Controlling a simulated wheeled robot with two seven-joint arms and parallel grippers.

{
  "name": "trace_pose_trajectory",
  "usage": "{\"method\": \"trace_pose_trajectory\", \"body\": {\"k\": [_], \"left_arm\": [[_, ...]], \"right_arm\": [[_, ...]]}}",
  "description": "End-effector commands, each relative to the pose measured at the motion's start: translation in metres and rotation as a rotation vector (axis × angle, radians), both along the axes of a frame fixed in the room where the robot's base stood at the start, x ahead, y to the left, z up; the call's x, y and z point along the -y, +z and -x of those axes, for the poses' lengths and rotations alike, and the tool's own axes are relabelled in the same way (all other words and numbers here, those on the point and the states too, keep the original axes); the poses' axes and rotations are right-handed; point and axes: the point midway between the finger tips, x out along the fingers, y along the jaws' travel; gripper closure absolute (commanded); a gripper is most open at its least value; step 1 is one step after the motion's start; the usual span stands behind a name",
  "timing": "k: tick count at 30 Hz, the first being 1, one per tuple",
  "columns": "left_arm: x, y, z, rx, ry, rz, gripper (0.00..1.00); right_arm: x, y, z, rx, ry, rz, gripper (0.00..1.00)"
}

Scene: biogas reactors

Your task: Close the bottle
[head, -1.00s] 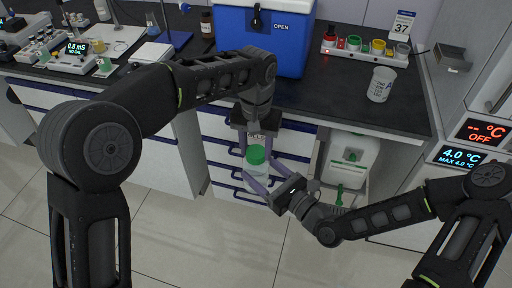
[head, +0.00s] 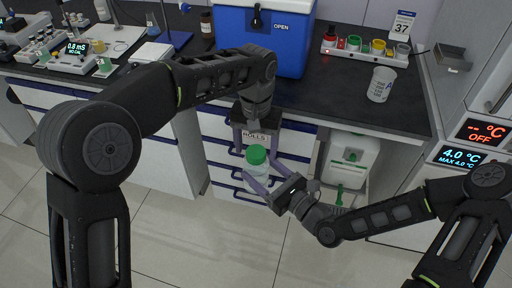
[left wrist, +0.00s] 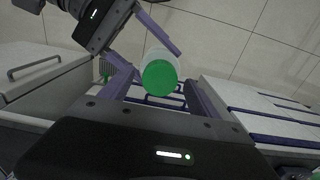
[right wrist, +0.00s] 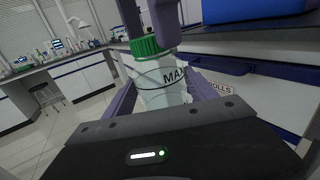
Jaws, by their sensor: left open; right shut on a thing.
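A clear bottle (right wrist: 160,88) with black markings stands upright with a green cap (right wrist: 150,47) on its top. My right gripper (head: 264,178) is shut on the bottle's body, one finger on each side, in front of the drawers. My left gripper (head: 256,148) points down from above and is open. Its fingers are spread on either side of the cap, around its top, with a gap visible. In the left wrist view the cap (left wrist: 159,77) lies between the open fingers. How tightly the cap sits on the bottle I cannot tell.
Drawers (head: 215,172) stand close behind the grippers. A white container with a green tap (head: 350,158) is at the right. Floor in front is clear.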

Motion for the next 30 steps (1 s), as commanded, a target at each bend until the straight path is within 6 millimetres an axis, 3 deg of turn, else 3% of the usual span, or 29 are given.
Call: {"method": "trace_pose_trajectory", "body": {"k": [9,15,30], "left_arm": [[0.001,0.047,-0.001,0.005,-0.001,0.003,0.29],[0.001,0.066,0.000,0.003,-0.001,-0.001,0.29],[0.000,0.070,-0.001,0.002,0.000,0.002,0.29]], "right_arm": [[-0.001,0.002,0.000,0.004,0.001,-0.002,1.00],[0.000,0.002,0.000,0.004,0.001,-0.002,1.00],[-0.001,0.002,0.000,0.004,0.001,-0.002,1.00]]}}
